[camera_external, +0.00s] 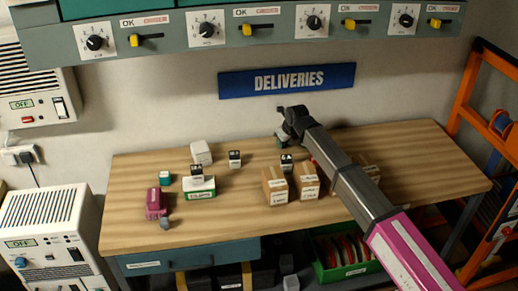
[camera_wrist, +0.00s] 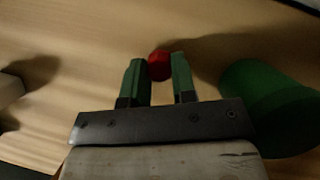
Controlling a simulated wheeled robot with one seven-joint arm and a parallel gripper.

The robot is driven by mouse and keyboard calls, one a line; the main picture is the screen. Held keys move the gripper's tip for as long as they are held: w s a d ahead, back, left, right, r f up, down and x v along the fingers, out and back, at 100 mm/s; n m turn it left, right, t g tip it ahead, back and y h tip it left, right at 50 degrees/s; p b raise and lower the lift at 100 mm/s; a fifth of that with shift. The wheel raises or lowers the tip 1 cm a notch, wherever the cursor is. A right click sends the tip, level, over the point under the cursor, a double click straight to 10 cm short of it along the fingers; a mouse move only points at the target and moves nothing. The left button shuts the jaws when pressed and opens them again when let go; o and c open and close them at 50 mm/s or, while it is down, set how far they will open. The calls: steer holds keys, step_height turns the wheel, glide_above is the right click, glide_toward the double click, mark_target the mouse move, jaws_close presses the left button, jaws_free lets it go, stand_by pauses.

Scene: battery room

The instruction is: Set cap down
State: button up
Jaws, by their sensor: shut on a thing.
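A small red, rounded thing (camera_wrist: 160,65), which looks like the cap, sits between my two green fingertips in the wrist view. My gripper (camera_wrist: 160,72) is shut on it, over the wooden table top. I cannot tell whether the cap touches the wood. In the external view my gripper (camera_external: 283,143) is at the back of the table below the DELIVERIES sign, and the cap cannot be made out there. A dark green cylinder (camera_wrist: 262,100) stands right of my gripper in the wrist view, apart from the fingers.
The wooden table (camera_external: 240,225) holds cardboard boxes (camera_external: 275,188) beside my arm, a green-and-white box (camera_external: 198,188), a white block (camera_external: 201,153), small dark-topped cubes (camera_external: 235,159) and a magenta object (camera_external: 155,204). The table's right end is clear. A blue DELIVERIES sign (camera_external: 287,80) hangs behind.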

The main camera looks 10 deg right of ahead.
steer(key=o, duration=0.9)
steer(key=v, duration=1.2)
steer(key=shift+r, duration=0.1)
